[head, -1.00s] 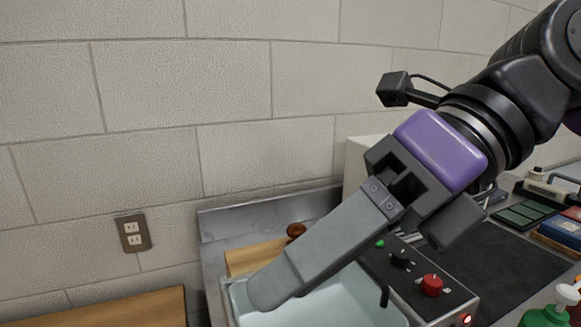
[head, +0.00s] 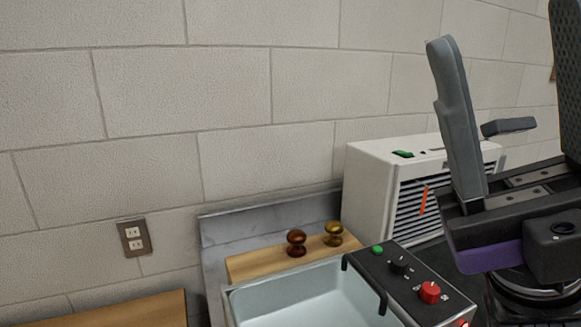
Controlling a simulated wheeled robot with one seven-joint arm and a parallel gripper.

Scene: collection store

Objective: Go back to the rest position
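My gripper (head: 503,45) is at the right of the head view, with its fingers pointing up. One grey finger stands at the left and a darker one at the right edge, partly cut off by the frame.
A pale basin (head: 318,296) with a black control panel (head: 411,284) is at the bottom. Behind it, two small knobs (head: 296,242) sit on a wooden board (head: 262,263). The white louvred unit (head: 372,190) stands by the wall. A wooden top (head: 130,311) is at lower left.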

